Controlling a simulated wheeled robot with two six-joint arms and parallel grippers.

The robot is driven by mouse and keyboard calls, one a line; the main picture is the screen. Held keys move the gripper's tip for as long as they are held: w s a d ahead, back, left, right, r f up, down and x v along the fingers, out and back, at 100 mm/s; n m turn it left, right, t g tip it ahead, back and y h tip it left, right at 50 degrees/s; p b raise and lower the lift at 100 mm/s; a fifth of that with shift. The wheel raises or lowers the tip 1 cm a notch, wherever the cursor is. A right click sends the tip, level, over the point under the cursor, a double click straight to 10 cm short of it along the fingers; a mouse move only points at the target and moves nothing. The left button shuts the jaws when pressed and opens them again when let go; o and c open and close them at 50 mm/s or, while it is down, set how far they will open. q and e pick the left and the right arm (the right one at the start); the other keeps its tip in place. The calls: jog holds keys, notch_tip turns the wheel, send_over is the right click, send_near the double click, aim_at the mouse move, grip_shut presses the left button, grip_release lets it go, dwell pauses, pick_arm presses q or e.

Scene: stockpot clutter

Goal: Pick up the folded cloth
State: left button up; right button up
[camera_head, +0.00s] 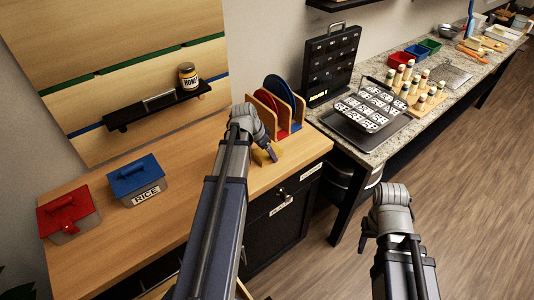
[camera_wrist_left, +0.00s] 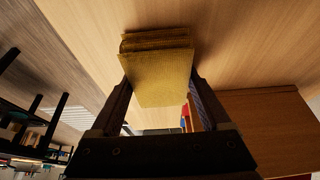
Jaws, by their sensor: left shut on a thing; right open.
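The folded cloth (camera_head: 262,159) is yellow and shows near the front edge of the wooden counter in the head view, partly hidden by my left gripper (camera_head: 271,154). In the left wrist view the cloth (camera_wrist_left: 157,72) is a thick folded stack with a woven texture, held between the two fingers of my left gripper (camera_wrist_left: 160,100). My left gripper is shut on it. I cannot tell whether the cloth touches the counter. My right gripper (camera_head: 364,232) is open, low at the right over the floor, away from the cloth.
A wooden rack (camera_head: 293,121) with red and blue plates stands just behind the cloth. A blue rice box (camera_head: 136,180) and a red box (camera_head: 68,212) sit at the counter's left. A honey jar (camera_head: 188,76) stands on a wall shelf. The counter's middle (camera_head: 175,150) is clear.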

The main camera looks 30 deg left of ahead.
pick_arm(q)
jog(key=shift+r, duration=0.1)
notch_tip(320, 180, up, 10)
jog(key=p, duration=1)
jog(key=shift+r+p, duration=0.15)
jog(key=shift+p, duration=0.15)
